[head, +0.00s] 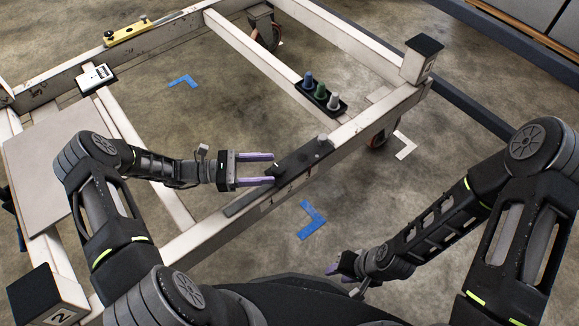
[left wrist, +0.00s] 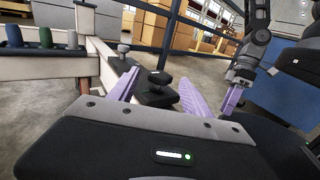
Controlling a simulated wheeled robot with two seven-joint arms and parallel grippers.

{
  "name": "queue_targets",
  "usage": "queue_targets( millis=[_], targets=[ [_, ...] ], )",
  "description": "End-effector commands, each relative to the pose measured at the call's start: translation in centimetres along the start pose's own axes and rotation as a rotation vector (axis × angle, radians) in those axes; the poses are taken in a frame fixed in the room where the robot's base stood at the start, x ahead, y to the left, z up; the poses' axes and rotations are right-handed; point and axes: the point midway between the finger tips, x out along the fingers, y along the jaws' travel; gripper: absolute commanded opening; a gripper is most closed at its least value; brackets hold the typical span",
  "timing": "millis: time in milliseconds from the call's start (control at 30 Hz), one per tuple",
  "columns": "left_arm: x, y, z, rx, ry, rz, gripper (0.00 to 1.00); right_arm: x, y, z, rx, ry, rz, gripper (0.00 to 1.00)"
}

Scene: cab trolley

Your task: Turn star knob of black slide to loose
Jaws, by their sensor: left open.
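The black slide (head: 302,158) lies along the near rail of the white trolley frame. Its dark star knob (left wrist: 160,77) shows in the left wrist view between and slightly beyond my left fingertips; I cannot make out contact. My left gripper (head: 274,168) is open, its two purple fingers pointing right at the slide's left part; they also show in the left wrist view (left wrist: 159,80). A smaller grey knob (head: 322,141) stands at the slide's far right end. My right gripper (head: 333,269) is low, off the near side of the rail, mostly hidden by its own arm.
Black-capped posts stand at the right corner (head: 421,57) and lower left (head: 45,294). A yellow level-like tool (head: 140,29) and white box (head: 95,76) lie farther back.

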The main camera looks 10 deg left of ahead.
Motion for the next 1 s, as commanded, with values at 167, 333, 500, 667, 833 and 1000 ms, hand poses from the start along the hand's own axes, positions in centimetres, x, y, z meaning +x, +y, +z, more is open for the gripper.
queue_targets(
  millis=[167, 333, 500, 667, 833, 1000],
  targets=[
    [2.4, -0.1, 0.0, 0.001, -0.001, -0.004, 0.57, 0.1, 0.1, 0.0, 0.000, 0.001, 0.000, 0.36],
    [5.1, -0.1, 0.0, 0.000, -0.001, -0.004, 0.57, 0.3, 0.2, -0.1, 0.001, 0.002, 0.001, 0.36],
    [6.8, -0.1, 0.0, 0.000, 0.000, -0.002, 0.57, 0.4, 0.3, -0.1, 0.002, 0.003, 0.002, 0.36],
    [7.2, -0.1, 0.0, 0.001, 0.001, -0.002, 0.57, 0.4, 0.3, -0.1, 0.002, 0.003, 0.002, 0.36],
    [7.1, -0.1, 0.0, 0.001, 0.001, -0.001, 0.56, 0.4, 0.3, -0.1, 0.002, 0.003, 0.002, 0.36],
    [7.1, 0.0, 0.0, 0.001, 0.001, -0.001, 0.43, 0.4, 0.3, -0.1, 0.002, 0.003, 0.002, 0.36]
  ],
)
